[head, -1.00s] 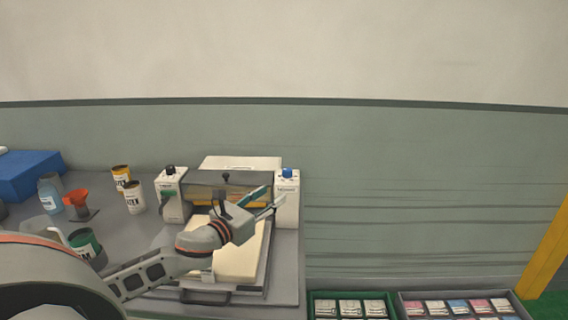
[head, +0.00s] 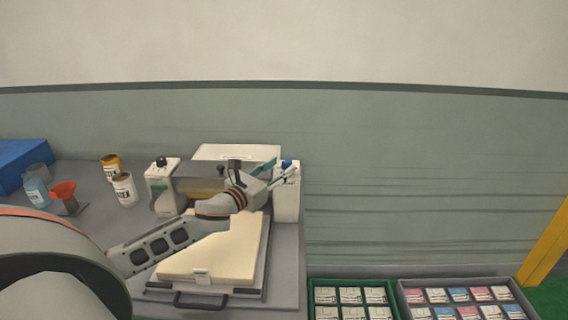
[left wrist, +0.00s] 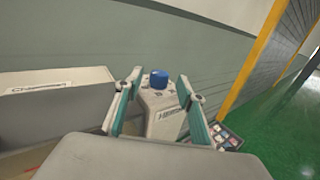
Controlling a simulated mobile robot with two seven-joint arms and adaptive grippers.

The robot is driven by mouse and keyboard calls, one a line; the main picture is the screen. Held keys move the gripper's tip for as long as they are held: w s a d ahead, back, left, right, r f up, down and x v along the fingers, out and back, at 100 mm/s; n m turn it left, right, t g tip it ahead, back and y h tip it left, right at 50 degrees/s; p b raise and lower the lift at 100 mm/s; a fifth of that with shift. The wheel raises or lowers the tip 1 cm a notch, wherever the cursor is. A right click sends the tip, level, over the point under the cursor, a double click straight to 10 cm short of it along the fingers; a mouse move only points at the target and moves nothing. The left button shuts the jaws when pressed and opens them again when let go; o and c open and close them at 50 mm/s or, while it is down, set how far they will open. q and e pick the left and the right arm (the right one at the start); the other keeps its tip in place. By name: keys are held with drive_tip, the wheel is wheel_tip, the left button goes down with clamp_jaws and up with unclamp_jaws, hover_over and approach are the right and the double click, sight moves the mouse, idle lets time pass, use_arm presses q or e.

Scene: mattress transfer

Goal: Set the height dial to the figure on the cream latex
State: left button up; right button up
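The blue dial (head: 287,163) sits on top of the white right-hand post (head: 287,202) of the press. It also shows in the left wrist view (left wrist: 158,79), between and beyond the spread fingers. My left gripper (head: 279,170) is open and empty beside the dial at the post's top; I cannot tell whether it touches. Two cans with lettering ending in EX stand on the table: a pale one (head: 124,190) and a yellow-topped one (head: 111,167). Their figures are too small to read. A cream slab (head: 215,255) lies on the press tray. My right gripper is not in view.
A black knob (head: 161,161) tops the left post (head: 161,185). An orange funnel (head: 64,192) and a blue bottle (head: 36,190) stand at left. Crates of packets (head: 350,284) sit right of the table.

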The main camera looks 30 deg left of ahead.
sight(289, 164)
use_arm(q)
drive_tip(key=shift+w+d, duration=0.1)
drive_tip(key=shift+w, duration=1.25)
drive_tip(key=c, duration=1.1)
drive_tip(key=shift+n+y, duration=0.3)
drive_tip(key=n+y, duration=0.1)
drive_tip(key=y, duration=0.1)
drive_tip(key=n+g+y, duration=0.1)
drive_tip(key=n+y, duration=0.1)
drive_tip(key=y, duration=0.1)
drive_tip(key=d+n+g+y, duration=0.1)
drive_tip(key=n+y, duration=0.1)
drive_tip(key=y, duration=0.1)
drive_tip(key=shift+w, duration=0.1)
drive_tip(key=n+g+y, duration=0.3)
drive_tip(key=n+y, duration=0.1)
drive_tip(key=y, duration=0.1)
drive_tip(key=shift+w+d+g, duration=0.2)
drive_tip(key=shift+g, duration=0.2)
drive_tip(key=shift+n+g+y, duration=1)
drive_tip(key=shift+g, duration=0.1)
